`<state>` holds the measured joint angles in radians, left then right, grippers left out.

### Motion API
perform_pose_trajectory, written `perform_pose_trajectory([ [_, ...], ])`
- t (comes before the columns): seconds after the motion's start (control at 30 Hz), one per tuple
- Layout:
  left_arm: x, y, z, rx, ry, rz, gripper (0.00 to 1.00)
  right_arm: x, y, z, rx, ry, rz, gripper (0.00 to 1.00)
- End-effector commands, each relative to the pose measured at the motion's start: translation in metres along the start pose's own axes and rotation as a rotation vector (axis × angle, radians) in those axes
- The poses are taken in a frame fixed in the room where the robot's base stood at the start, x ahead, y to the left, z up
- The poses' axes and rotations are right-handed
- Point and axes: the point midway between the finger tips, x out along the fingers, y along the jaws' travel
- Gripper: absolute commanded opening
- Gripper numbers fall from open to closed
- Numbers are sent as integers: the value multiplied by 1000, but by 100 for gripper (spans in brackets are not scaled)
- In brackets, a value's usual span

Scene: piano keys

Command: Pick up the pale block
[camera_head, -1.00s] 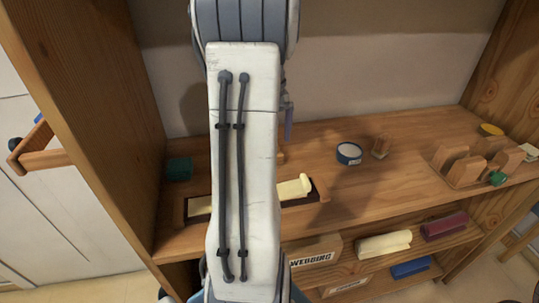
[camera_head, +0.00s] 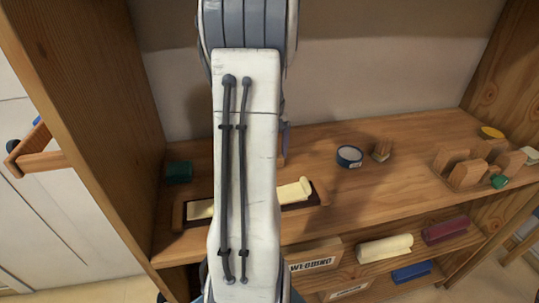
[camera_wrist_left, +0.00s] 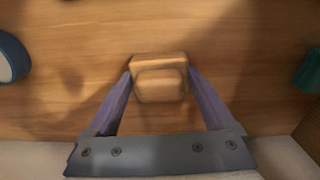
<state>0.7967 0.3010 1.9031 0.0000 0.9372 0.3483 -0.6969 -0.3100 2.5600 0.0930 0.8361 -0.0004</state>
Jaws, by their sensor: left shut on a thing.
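The pale wooden block (camera_wrist_left: 160,84) is between the two purple fingers of my left gripper (camera_wrist_left: 160,88) in the left wrist view. The fingers are shut on its two sides. Shelf wood shows all around the block; I cannot tell whether it touches the shelf. In the head view my white arm hides the block almost wholly, and only a bit of a purple finger (camera_head: 286,136) shows at the arm's right edge. My right gripper is not in view.
The wooden shelf (camera_head: 345,200) holds a dark tray with a cream roll (camera_head: 294,192), a green block (camera_head: 179,171), a blue-rimmed round tin (camera_head: 349,156), a small wooden piece (camera_head: 382,149) and a slotted wooden holder (camera_head: 470,172). Lower shelves hold coloured rolls. Side panels bound the shelf.

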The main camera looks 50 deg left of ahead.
Motion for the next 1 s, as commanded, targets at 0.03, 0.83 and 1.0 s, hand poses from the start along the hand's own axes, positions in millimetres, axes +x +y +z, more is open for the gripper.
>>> perform_pose_trajectory([
  [0.03,-1,0,0,0,2,1,11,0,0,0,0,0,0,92],
  [0.83,-95,57,70,7,3,2,11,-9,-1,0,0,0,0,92],
  [1.0,-107,69,86,4,2,1,11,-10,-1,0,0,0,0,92],
])
